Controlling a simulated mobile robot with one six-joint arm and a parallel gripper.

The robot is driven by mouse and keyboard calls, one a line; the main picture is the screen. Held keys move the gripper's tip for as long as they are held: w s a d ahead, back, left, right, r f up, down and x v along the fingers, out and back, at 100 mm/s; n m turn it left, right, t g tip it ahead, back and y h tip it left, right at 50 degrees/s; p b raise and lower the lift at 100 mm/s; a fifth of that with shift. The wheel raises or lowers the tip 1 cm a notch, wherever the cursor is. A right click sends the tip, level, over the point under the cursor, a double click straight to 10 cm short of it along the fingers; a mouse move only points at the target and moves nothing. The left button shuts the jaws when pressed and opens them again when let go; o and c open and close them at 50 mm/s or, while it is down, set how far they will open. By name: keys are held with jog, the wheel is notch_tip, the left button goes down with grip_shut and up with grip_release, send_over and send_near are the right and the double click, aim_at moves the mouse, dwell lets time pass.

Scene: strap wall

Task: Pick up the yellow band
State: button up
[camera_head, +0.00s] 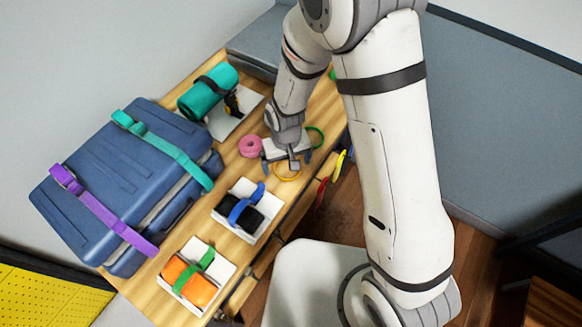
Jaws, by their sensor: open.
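A thin yellow band (288,179) shows as a ring at the table's front edge, directly by my gripper. Its far part is hidden behind the gripper. My gripper (287,163) is open, points down, and its fingers are spread above or around the far side of the band. I cannot tell whether they touch it. A second yellow loop (340,164) hangs at the front side of the table, to the right of my gripper.
A pink roll (250,146) lies just left of my gripper, and a green ring (319,134) lies behind it. A red loop (321,193) hangs at the front. A strapped blue suitcase (105,190), a black bundle (247,213), an orange roll (190,284) and a teal roll (205,95) occupy the table.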

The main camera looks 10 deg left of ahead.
jog(key=shift+c, duration=0.6)
jog(key=c, duration=0.9)
jog(key=shift+c, duration=0.2)
jog(key=shift+r, duration=0.1)
